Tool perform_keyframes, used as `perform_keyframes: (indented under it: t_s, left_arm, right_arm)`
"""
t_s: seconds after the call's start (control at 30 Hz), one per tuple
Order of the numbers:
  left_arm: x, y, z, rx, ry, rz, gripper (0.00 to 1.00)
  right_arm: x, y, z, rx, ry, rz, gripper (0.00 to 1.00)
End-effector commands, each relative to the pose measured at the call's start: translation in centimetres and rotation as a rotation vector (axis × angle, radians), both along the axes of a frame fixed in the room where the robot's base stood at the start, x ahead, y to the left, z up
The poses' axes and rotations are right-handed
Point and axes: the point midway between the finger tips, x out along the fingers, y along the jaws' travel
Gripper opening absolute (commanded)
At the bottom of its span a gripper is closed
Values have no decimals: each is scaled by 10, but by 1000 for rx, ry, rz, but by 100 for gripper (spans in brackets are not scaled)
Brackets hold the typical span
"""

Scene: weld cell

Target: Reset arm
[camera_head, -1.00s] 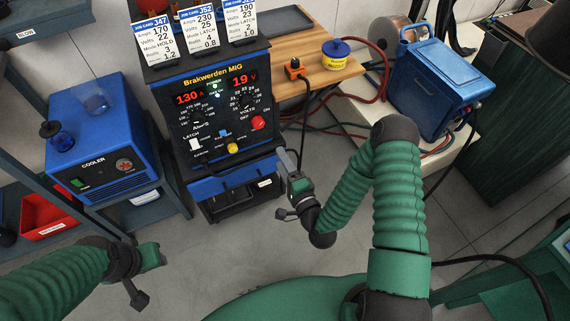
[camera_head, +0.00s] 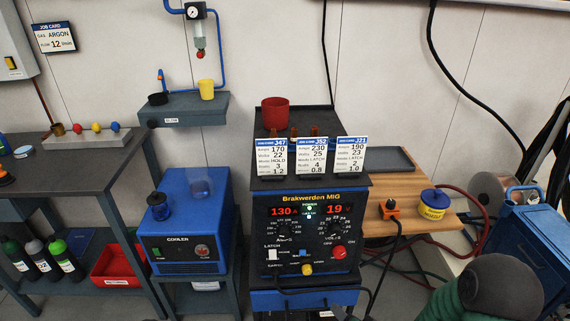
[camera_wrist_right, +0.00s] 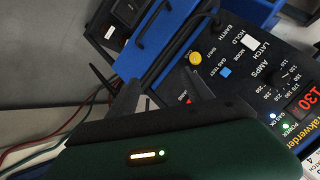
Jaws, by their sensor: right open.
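My left arm and gripper are not in view.
A blue cooler (camera_head: 180,225) stands left of the welder. Job cards (camera_head: 311,156) and a red cup (camera_head: 275,111) are on top of the welder. A wooden side table (camera_head: 400,222) holds an orange-black connector (camera_head: 389,209) and a yellow-blue spool (camera_head: 433,204). Red hoses lie at right.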

Motion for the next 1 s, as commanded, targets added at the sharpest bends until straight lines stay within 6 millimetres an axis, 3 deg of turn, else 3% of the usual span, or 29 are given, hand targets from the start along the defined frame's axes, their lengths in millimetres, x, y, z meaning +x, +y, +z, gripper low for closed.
perform_keyframes:
  t_s: [0.1, 0.2, 0.5, 0.6, 0.77, 1.0]
  left_arm:
    - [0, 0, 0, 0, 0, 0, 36]
    - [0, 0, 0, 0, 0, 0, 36]
    - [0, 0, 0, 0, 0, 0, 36]
    - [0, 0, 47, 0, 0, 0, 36]
    - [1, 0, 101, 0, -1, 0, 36]
    - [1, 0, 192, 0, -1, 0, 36]
  right_arm:
    - [-23, -14, 20, -267, 171, 131, 59]
    - [-52, -22, 37, -400, 304, 214, 59]
    - [-146, -13, 94, -518, 582, 450, 59]
    - [-148, -14, 139, -516, 596, 453, 59]
    - [-147, -14, 192, -516, 596, 451, 59]
    - [-147, -14, 283, -515, 595, 450, 59]
